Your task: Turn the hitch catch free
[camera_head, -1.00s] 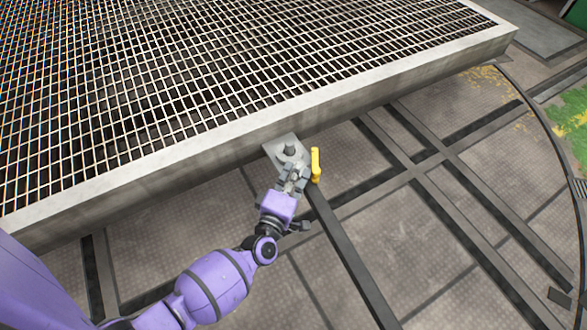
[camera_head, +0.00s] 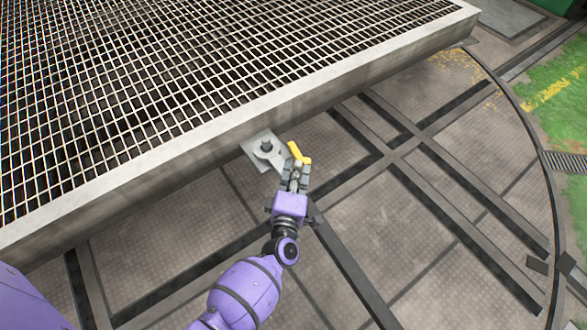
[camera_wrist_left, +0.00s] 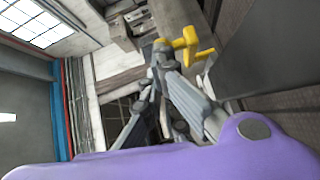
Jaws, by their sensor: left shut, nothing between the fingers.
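The yellow hitch catch (camera_head: 298,152) sits beside the grey hitch plate (camera_head: 256,147), which has a round pin on it, at the edge of the grated deck. The catch slants, its upper end toward the left. My left gripper (camera_head: 296,170) is shut and empty, its fingertips at the lower end of the catch, which they partly hide. In the left wrist view the yellow catch (camera_wrist_left: 188,42) shows right by the tips of my left gripper (camera_wrist_left: 162,52). I cannot tell whether they touch. My right gripper is not in view.
The grated deck (camera_head: 400,43) has a thick pale rim above the hitch. A dark bar (camera_head: 350,265) runs from near the gripper toward the bottom. Dark rails (camera_head: 440,172) cross the floor plates at right. Green ground lies beyond the curved edge at far right.

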